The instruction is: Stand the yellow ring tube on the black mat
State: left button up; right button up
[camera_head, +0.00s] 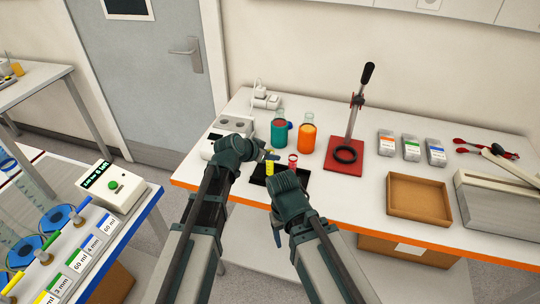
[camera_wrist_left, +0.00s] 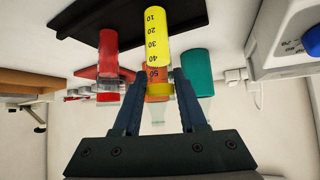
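The yellow ring tube (camera_head: 270,166) is upright at the black mat (camera_head: 258,191). In the left wrist view, which is upside down, the tube (camera_wrist_left: 157,35) shows yellow with scale marks, its base in front of the mat (camera_wrist_left: 85,22). I cannot tell whether the base touches the mat.
A red tube (camera_head: 293,161) stands on the mat, right of the yellow one. Teal (camera_head: 278,132) and orange (camera_head: 307,138) bottles stand behind. A red-based press stand (camera_head: 344,164) and an empty brown tray (camera_head: 418,198) are to the right. White devices stand at the left.

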pick_arm(q)
jog(key=o, duration=0.3)
jog(key=shift+r, duration=0.1)
jog(key=shift+s+r+p, duration=0.1)
jog(key=shift+r+p, duration=0.2)
jog(key=shift+p, duration=0.1)
jog(key=p+v, duration=0.8)
jog(key=v, duration=0.4)
jog(key=s+f+n+g+y, duration=0.2)
jog(key=s+f+g+y, duration=0.2)
jog(key=s, duration=0.5)
jog(key=s+a+f+n+g+y, duration=0.1)
jog(key=s+f+n+g+y, duration=0.1)
jog(key=s, duration=0.8)
jog(key=shift+s+f+g+y+b, duration=0.3)
jog(key=shift+f+g+y, duration=0.6)
jog(key=shift+a, duration=0.1)
